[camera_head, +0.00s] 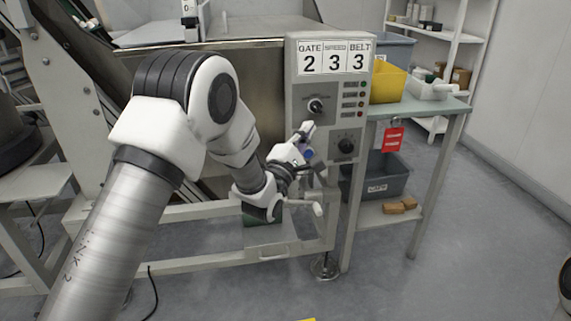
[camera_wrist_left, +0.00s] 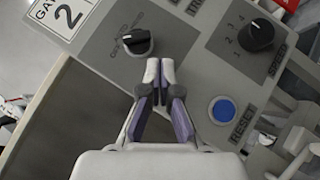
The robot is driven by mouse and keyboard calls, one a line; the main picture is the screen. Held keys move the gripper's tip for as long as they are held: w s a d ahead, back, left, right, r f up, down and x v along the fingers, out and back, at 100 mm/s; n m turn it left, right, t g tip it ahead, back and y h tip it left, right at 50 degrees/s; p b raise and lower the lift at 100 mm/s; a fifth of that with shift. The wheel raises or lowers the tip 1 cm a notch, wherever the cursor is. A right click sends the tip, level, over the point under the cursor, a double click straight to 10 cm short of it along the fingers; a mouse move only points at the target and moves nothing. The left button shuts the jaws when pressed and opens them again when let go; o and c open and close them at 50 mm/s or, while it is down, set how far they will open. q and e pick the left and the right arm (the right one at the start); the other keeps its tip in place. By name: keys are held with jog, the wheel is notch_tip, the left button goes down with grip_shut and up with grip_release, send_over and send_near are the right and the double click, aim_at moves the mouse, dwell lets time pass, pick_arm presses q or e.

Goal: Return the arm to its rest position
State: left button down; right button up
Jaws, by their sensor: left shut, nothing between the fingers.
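My left arm (camera_head: 110,225) reaches in from the left to the grey control panel (camera_head: 328,80). My left gripper (camera_head: 306,130) is just in front of the panel, below the upper black knob (camera_head: 315,105). The speed knob (camera_wrist_left: 256,35) and the blue reset button (camera_wrist_left: 223,110) lie to the right of the fingers. Whether the fingertips touch the panel I cannot tell. My right gripper is not in view.
The display (camera_head: 334,60) reads gate 2, speed 3, belt 3. A side table (camera_head: 440,106) on the right holds a yellow bin (camera_head: 388,82); a red tag (camera_head: 393,139) hangs there. A machine frame (camera_head: 215,262) stands behind my arm.

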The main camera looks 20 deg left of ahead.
pick_arm(q)
jog(key=w+f+p+v, duration=0.1)
jog(key=p+v, duration=0.1)
jog(key=v, duration=0.9)
jog(key=s+f+m+g+y, duration=0.1)
jog(key=s+f+g, duration=0.35)
jog(key=f, duration=0.55)
jog(key=s+f+m+g, duration=0.25)
jog(key=s+f, duration=0.25)
jog(key=f, duration=0.5)
jog(key=s+f+m+g+y, duration=0.1)
jog(key=s+f+g, duration=0.3)
jog(key=f, duration=0.5)
jog(key=s+f+m+g, duration=0.55)
jog(key=s+f, duration=0.25)
jog(key=s, duration=0.4)
jog(key=s+a+f+m+g, duration=0.1)
jog(key=s+m+g, duration=0.5)
jog(key=s+m, duration=0.5)
notch_tip(320, 180, up, 31)
jog(key=p, duration=3.2)
jog(key=shift+s+r+y, duration=0.25)
jog(key=shift+s+y, duration=0.05)
jog(key=shift+y, duration=0.1)
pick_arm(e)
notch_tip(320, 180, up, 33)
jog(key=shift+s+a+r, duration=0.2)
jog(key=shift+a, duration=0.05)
